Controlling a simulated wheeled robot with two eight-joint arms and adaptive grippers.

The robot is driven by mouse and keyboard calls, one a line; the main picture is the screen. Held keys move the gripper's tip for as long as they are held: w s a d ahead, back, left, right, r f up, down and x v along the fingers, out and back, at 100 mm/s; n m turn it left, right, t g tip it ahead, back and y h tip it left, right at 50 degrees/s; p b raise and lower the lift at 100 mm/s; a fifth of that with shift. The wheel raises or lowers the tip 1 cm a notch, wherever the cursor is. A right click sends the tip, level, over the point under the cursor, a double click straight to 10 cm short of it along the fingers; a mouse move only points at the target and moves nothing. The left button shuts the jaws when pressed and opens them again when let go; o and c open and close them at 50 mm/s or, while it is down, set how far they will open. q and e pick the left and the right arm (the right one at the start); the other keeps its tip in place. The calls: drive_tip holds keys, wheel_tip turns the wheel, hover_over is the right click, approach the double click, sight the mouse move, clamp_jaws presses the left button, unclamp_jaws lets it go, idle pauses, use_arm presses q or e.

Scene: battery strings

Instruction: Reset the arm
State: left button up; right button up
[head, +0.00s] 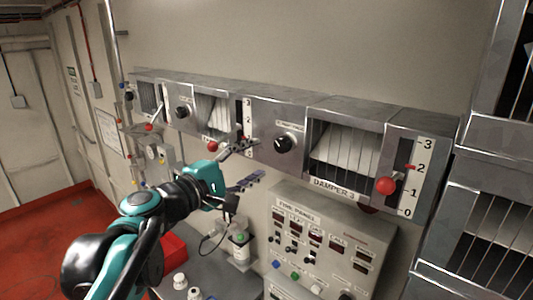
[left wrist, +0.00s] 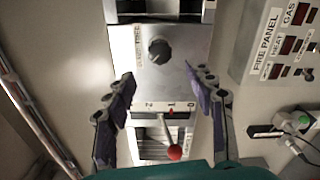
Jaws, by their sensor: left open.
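My left gripper (head: 256,163) reaches in from the left, in front of the wall-mounted damper row. It is open and empty, its two fingers spread apart. In the left wrist view the gripper (left wrist: 163,78) straddles a damper's scale strip (left wrist: 150,114), with a red marker near 1. A lever with a red ball (left wrist: 174,152) stands between the fingers, nearer the palm; the fingers appear clear of it. In the head view this red ball (head: 213,146) is just above my wrist. My right gripper is not in view.
Damper 3 (head: 345,148) is to the right, its red-ball lever (head: 386,186) near 1. A black knob (head: 283,144) sits between the dampers. Below are the fire panel (head: 315,240) and a grey table (head: 225,283) with bottles. A metal rack (head: 480,200) stands at the right edge.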

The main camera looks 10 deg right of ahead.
use_arm(q)
drive_tip(key=shift+s+a, duration=0.4)
drive_tip(key=shift+a, duration=0.15)
drive_tip(key=shift+f, duration=0.1)
drive_tip(key=s+a+f+m+g+y+b, duration=0.1)
drive_tip(key=s+a+f+m+y+b, duration=0.3)
drive_tip(key=f+b, duration=0.95)
drive_tip(key=s+a+f+m+g+y+b, duration=0.15)
drive_tip(key=s+a+f+b, duration=0.35)
drive_tip(key=f, duration=1.8)
drive_tip(key=s+a+f+m+g+y+b, duration=0.15)
drive_tip(key=s+a+f+y+b, duration=0.4)
drive_tip(key=f, duration=1.25)
drive_tip(key=s+a+f+m+y+b, duration=0.1)
drive_tip(key=s+a+f+b, duration=0.1)
drive_tip(key=a+f+b, duration=0.3)
drive_tip(key=s+a+f+m+y+b, duration=0.2)
drive_tip(key=a+f+b, duration=0.4)
drive_tip(key=f, duration=0.6)
drive_tip(key=shift+a, duration=0.15)
